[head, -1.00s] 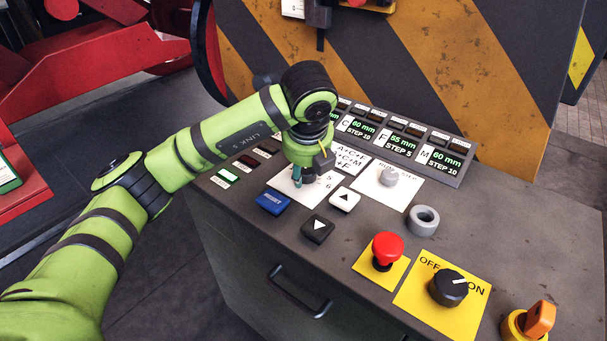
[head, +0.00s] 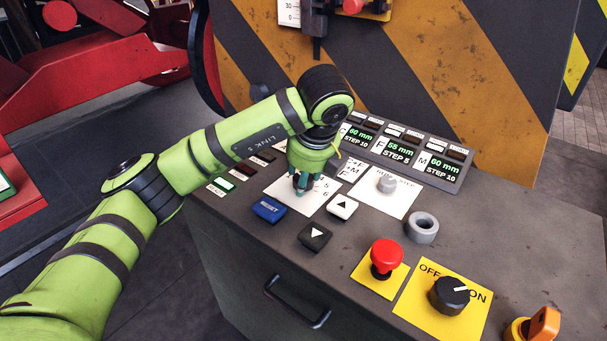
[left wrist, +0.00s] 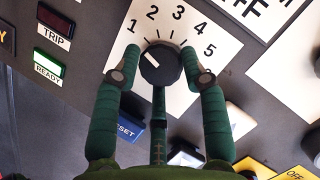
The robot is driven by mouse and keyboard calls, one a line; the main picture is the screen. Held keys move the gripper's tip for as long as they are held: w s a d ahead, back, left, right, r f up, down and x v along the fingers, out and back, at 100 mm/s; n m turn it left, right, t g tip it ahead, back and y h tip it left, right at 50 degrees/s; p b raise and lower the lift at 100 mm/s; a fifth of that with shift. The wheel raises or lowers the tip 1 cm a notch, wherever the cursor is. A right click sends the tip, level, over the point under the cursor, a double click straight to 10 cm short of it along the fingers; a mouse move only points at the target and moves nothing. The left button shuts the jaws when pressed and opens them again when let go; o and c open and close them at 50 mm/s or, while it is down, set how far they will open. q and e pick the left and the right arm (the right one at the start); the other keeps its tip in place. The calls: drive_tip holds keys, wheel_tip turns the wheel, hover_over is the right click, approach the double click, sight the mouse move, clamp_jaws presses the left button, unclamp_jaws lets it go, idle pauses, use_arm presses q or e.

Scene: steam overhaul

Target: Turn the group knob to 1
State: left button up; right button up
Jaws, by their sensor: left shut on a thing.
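My left gripper (left wrist: 160,70) is shut on the knob, one dark green finger on each side. In the head view, my left gripper (head: 303,184) points down at the white plate (head: 285,198) and hides the knob. My right gripper is not in view.
A blue reset button (head: 269,209) and two arrow buttons (head: 316,236) (head: 342,207) sit close to the gripper. A display row (head: 408,150) stands behind.

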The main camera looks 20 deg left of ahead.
use_arm(q)
drive_tip(key=shift+w+r, duration=0.25)
drive_tip(key=shift+r, duration=0.1)
drive_tip(key=o, duration=1.1)
drive_tip(key=shift+w+f, duration=0.1)
drive_tip(key=shift+f, duration=0.1)
drive_tip(key=v, duration=1.2)
